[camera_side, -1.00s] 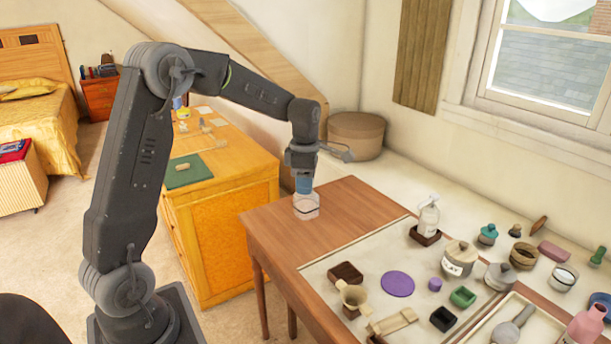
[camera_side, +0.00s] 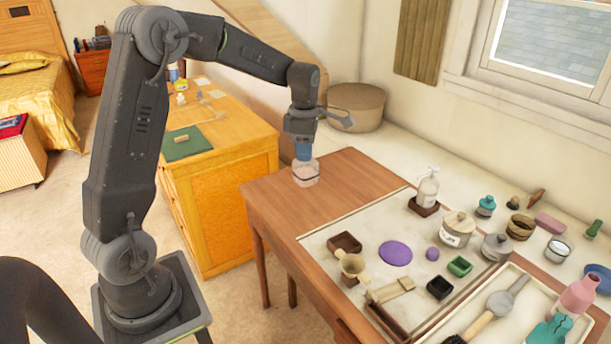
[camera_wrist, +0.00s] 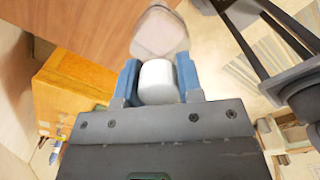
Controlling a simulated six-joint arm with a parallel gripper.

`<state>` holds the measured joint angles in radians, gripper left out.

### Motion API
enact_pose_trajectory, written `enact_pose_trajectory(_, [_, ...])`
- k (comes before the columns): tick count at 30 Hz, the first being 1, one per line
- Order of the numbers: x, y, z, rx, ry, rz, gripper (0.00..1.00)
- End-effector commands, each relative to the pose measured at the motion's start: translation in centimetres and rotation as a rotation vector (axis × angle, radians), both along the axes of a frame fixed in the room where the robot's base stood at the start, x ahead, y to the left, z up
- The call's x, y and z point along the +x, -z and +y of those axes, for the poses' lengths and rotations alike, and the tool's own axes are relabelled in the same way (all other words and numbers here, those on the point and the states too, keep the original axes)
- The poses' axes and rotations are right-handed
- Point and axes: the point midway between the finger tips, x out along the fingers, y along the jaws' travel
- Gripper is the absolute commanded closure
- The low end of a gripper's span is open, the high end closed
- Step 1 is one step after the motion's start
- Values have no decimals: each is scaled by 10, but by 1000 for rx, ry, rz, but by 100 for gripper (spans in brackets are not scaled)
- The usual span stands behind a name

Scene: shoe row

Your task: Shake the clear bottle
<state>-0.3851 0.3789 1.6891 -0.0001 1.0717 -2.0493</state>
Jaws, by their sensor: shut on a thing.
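The clear bottle (camera_side: 305,174) has a see-through, faintly pink body with a dark line across it. It hangs below my gripper (camera_side: 303,151) over the back part of the brown wooden table. In the wrist view, the blue fingers of my gripper (camera_wrist: 158,83) are shut on the bottle's white cap (camera_wrist: 157,84). The clear body (camera_wrist: 160,36) shows beyond the fingertips. The bottle looks close to upright. I cannot tell whether its base touches the table or is slightly above it.
The wooden table (camera_side: 275,203) is bare around the bottle. A pale mat (camera_side: 332,277) to the right holds a pump bottle (camera_side: 427,190), lidded jars, a purple disc (camera_side: 396,253) and small blocks. A tray with a brush (camera_side: 490,312) lies at the front right.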

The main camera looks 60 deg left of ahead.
Motion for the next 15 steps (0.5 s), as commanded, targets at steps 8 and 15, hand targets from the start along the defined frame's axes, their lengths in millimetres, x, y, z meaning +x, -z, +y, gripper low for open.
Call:
enact_pose_trajectory(8, [0,-13,0,-2,0,4,100])
enact_pose_trajectory(15, [-1,25,0,-3,0,5,100])
